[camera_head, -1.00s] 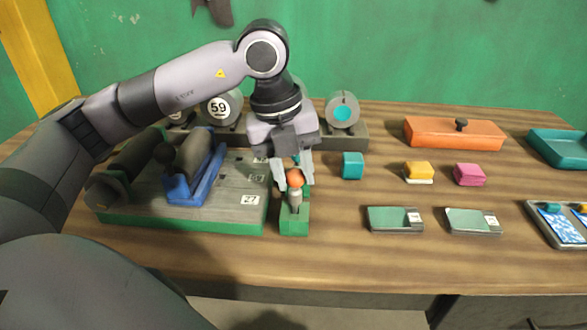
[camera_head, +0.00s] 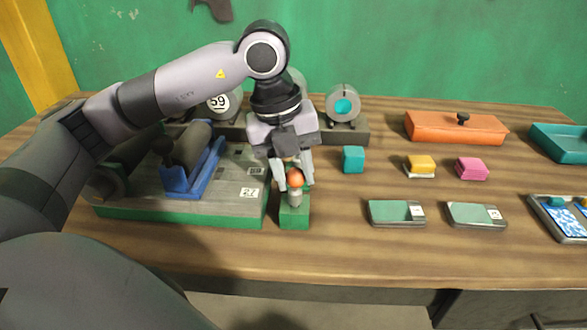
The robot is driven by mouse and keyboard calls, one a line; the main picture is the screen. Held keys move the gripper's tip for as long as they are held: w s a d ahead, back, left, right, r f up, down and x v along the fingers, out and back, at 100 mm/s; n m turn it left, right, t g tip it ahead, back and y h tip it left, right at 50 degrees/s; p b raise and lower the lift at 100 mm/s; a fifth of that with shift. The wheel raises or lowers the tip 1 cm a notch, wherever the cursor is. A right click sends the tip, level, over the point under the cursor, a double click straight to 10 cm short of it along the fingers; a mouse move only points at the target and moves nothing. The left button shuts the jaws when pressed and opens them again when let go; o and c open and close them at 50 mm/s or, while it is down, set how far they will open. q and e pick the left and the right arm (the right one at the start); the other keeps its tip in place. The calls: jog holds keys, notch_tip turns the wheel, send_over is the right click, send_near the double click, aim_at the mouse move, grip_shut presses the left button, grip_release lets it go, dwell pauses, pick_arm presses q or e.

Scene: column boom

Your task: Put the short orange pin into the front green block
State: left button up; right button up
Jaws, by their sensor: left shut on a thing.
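The short orange pin (camera_head: 295,178) has a round orange head and a grey metal shank (camera_head: 295,198). It stands roughly upright over the top of the front green block (camera_head: 295,217), near the table's front. Its lower end meets the block's top in the picture; how deep it sits in a hole I cannot tell. My left gripper (camera_head: 293,180) points down and is shut on the pin, its fingers either side of the orange head. More green (camera_head: 307,190) shows just behind, mostly hidden by the gripper. My right gripper is not in view.
A green-edged board (camera_head: 235,205) with a blue cradle (camera_head: 190,180) lies close left. Grey cylinders stand behind. Teal (camera_head: 353,160), yellow (camera_head: 420,165) and pink (camera_head: 472,168) blocks, two flat cases and an orange box (camera_head: 455,128) lie right. The wood in front is clear.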

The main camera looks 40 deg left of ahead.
pick_arm(q)
jog(key=o, duration=1.1)
jog(key=r, duration=0.4)
jog(key=s+a+r, duration=0.1)
jog(key=r, duration=0.2)
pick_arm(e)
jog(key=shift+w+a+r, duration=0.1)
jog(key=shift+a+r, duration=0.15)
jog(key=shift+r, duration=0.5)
